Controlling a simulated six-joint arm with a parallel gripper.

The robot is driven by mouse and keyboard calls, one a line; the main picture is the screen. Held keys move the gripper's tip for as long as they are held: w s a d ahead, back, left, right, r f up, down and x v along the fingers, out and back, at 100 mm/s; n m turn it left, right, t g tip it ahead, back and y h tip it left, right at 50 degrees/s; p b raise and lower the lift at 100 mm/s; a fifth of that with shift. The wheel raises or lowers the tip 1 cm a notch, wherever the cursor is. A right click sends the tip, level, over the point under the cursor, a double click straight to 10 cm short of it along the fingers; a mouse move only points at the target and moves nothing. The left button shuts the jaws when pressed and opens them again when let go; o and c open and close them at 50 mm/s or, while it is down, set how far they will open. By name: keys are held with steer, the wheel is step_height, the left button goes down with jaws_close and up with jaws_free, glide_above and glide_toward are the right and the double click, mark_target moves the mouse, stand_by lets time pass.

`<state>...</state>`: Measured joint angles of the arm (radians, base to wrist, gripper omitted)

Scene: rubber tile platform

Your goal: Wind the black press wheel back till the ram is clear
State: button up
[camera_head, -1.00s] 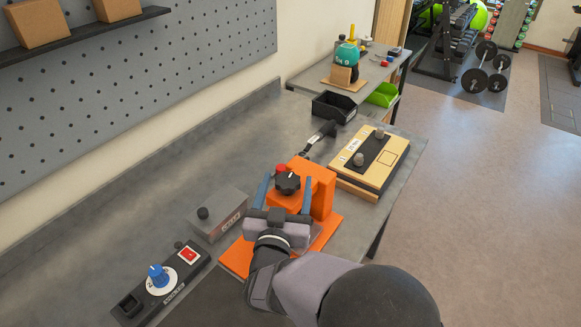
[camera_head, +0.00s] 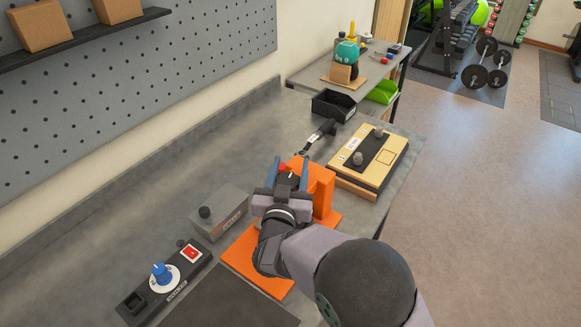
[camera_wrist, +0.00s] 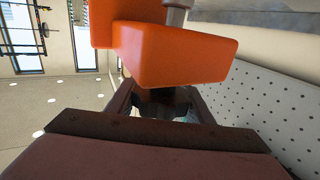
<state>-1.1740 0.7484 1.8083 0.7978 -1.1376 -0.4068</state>
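The orange press (camera_head: 322,190) stands on its orange base plate (camera_head: 243,262) on the bench. Its black wheel (camera_head: 286,181) faces my arm, partly hidden by my gripper. My gripper (camera_head: 289,173) has one finger on each side of the wheel, and the gap is about the wheel's width. In the wrist view the dark wheel (camera_wrist: 164,102) fills the space between the fingertips, below the orange press body (camera_wrist: 170,52). A grey metal rod (camera_wrist: 176,14) shows at the far side of that body; I cannot tell if it is the ram. A red part (camera_head: 283,167) shows behind the wheel.
A grey box with a black knob (camera_head: 218,213) stands close left of the press. A black panel with a blue dial (camera_head: 162,273) lies front left. A tan box with two knobs (camera_head: 370,158) stands behind right. A black bin (camera_head: 334,105) is farther back.

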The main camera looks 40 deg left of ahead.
steer(key=c, duration=0.3)
steer(key=shift+f+n+y+b, duration=0.1)
steer(key=shift+n+y+b, duration=0.25)
steer(key=shift+b, duration=0.3)
steer(key=n+g+y+b, duration=0.2)
steer(key=y+b, duration=0.1)
steer(key=shift+s+a+f, duration=0.15)
steer(key=shift+s+a, duration=0.05)
steer(key=shift+a, duration=0.15)
steer(key=g+b, duration=0.1)
steer(key=n+g+y+b, duration=0.2)
steer(key=shift+s+a, duration=0.25)
steer(key=g, duration=0.1)
steer(key=n+y, duration=0.1)
steer(key=n+g+y+b, duration=0.1)
steer(key=shift+s+a+g, duration=0.25)
steer(key=shift+s+g, duration=0.05)
steer(key=shift+s+a+r+n+g+y+p, duration=0.1)
steer(key=shift+s+n+g+y+p, duration=0.4)
steer(key=shift+n+g, duration=1.25)
steer(key=shift+s+a+r+n+g+y+p, duration=0.15)
steer(key=shift+s+n+g+p, duration=0.7)
steer(key=shift+g, duration=1.55)
steer(key=shift+s+r+n+g+y+p, duration=0.1)
steer(key=shift+s+n+g+y+p, duration=0.15)
steer(key=shift+n+g+p, duration=1.2)
steer(key=shift+n+g+b, duration=0.3)
steer(key=shift+g+b, duration=0.15)
steer(key=shift+g, duration=0.35)
